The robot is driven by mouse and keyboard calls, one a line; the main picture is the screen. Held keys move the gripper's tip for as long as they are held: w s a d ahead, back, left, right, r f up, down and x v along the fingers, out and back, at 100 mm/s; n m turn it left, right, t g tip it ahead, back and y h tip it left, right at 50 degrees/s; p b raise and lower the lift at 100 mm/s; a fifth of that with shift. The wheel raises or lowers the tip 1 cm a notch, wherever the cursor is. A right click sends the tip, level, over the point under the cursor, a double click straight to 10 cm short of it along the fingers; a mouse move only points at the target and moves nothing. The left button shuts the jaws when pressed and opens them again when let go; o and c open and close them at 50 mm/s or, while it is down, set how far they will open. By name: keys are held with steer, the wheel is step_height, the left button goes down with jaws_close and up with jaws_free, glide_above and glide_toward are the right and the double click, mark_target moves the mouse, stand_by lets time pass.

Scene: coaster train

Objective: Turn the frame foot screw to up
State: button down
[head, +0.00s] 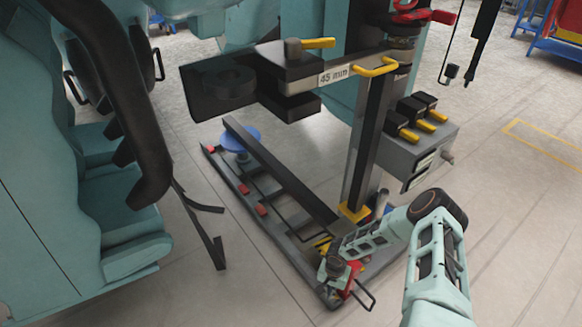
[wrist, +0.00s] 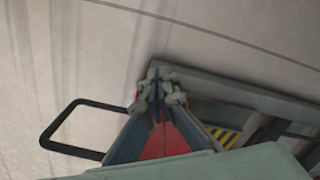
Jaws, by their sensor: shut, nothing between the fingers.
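The frame (head: 240,190) stands on the floor as a low, dark rail base with an upright post. A blue disc (head: 240,138) on a short stem sits at its far end. I cannot tell which part is the foot screw. My gripper (head: 342,290) is down at the near end of the base, beside a black loop handle (head: 368,297). In the wrist view its fingertips (wrist: 162,88) meet, shut and empty, over the corner of the base. The loop handle (wrist: 72,130) lies left of the fingers. Red shows between the finger links, and my gripper hides what is below.
A clamp arm marked "45 mm" (head: 335,75) projects from the post above the base. A grey box with yellow-tipped levers (head: 415,145) hangs right of the post. Teal train seats (head: 115,215) stand at left. Floor right of the base is open.

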mark_target(333, 298)
step_height(333, 298, down, 7)
steer(key=b, duration=0.5)
steer(key=shift+w+d+b, duration=0.15)
steer(key=shift+w+b, duration=0.15)
steer(key=shift+b, duration=0.05)
steer(key=shift+w+d+b, duration=0.35)
steer(key=shift+w+d, duration=0.05)
steer(key=shift+d, duration=0.05)
stand_by(0.8)
steer(key=shift+s+d+r+p, duration=0.1)
steer(key=shift+s+d+p, duration=0.15)
steer(key=shift+d+p, duration=0.1)
stand_by(0.4)
steer(key=shift+s+d, duration=0.15)
steer(key=shift+d, duration=0.35)
steer(key=shift+d, duration=0.35)
steer(key=shift+s+r+p, duration=0.15)
steer(key=shift+s+p, duration=0.15)
steer(key=shift+p, duration=0.45)
